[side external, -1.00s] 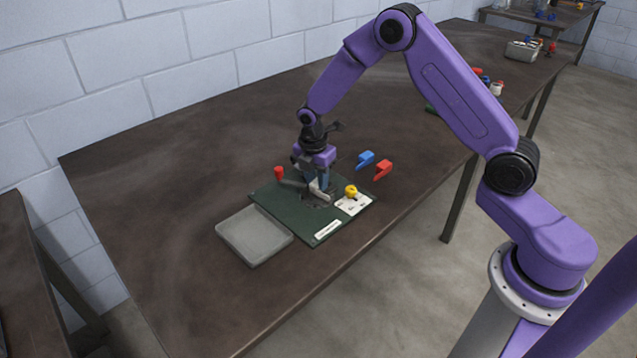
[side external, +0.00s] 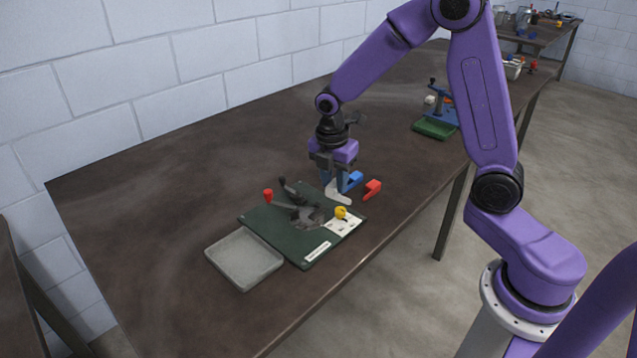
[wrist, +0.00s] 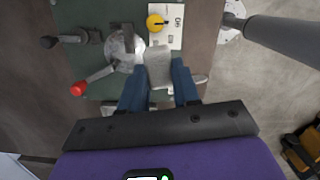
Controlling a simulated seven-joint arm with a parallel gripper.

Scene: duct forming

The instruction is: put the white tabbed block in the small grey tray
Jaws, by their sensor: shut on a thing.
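My gripper (side external: 338,178) is shut on the white tabbed block (side external: 340,196), which hangs below the fingers just beyond the far right part of the green fixture plate. In the wrist view the block (wrist: 158,68) sits between the two blue fingers of my gripper (wrist: 159,80), and part of it is hidden. The small grey tray (side external: 244,258) lies on the table, left of the green plate. It is shallow and empty, and some distance from my gripper. It does not show in the wrist view.
The green fixture plate (side external: 267,226) carries a red-knobbed lever (side external: 268,195), a black-knobbed lever (side external: 284,182) and a yellow knob (side external: 341,212).

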